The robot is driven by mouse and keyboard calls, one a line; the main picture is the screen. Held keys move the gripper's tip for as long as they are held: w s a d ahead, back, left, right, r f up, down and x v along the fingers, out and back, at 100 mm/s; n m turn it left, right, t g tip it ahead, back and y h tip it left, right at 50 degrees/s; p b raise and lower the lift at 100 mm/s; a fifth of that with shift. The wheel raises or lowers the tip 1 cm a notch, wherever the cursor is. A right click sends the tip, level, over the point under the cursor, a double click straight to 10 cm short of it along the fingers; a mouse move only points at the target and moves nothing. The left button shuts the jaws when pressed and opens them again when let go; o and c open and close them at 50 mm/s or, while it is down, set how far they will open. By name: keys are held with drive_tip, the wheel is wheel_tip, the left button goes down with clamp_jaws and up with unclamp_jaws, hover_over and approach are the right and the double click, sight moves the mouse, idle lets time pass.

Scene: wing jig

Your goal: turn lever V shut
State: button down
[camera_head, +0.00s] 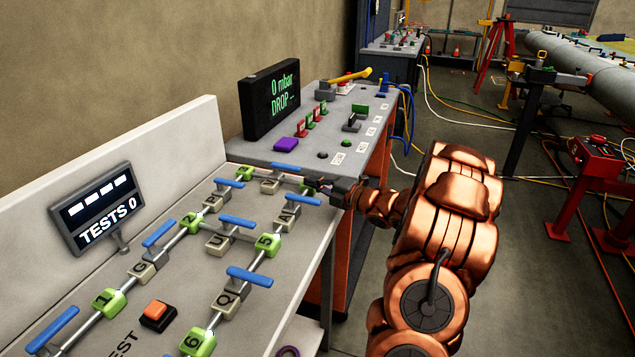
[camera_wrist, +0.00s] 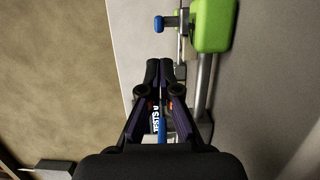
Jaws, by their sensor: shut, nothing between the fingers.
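The blue-handled levers sit on pale lettered blocks along metal pipes on the bench in the head view. I cannot read a letter V for certain; the small letter on the block (camera_head: 283,217) below the blue handle (camera_head: 297,199) is unclear. My gripper (camera_head: 309,182) is at the far end of the pipes, close to this handle and to another blue handle (camera_head: 285,168). In the wrist view my gripper (camera_wrist: 166,64) has its fingertips together, empty. A blue knob (camera_wrist: 158,23) on a metal stem lies ahead of them, beside a green block (camera_wrist: 212,25).
A grey bench (camera_head: 345,125) with a black display (camera_head: 271,99) and small switches stands just beyond. A TESTS display (camera_head: 97,210) stands at the left and an orange button (camera_head: 158,313) at the front.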

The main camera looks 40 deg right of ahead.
drive_tip(key=shift+p+x, duration=0.85)
drive_tip(key=shift+x, duration=2.5)
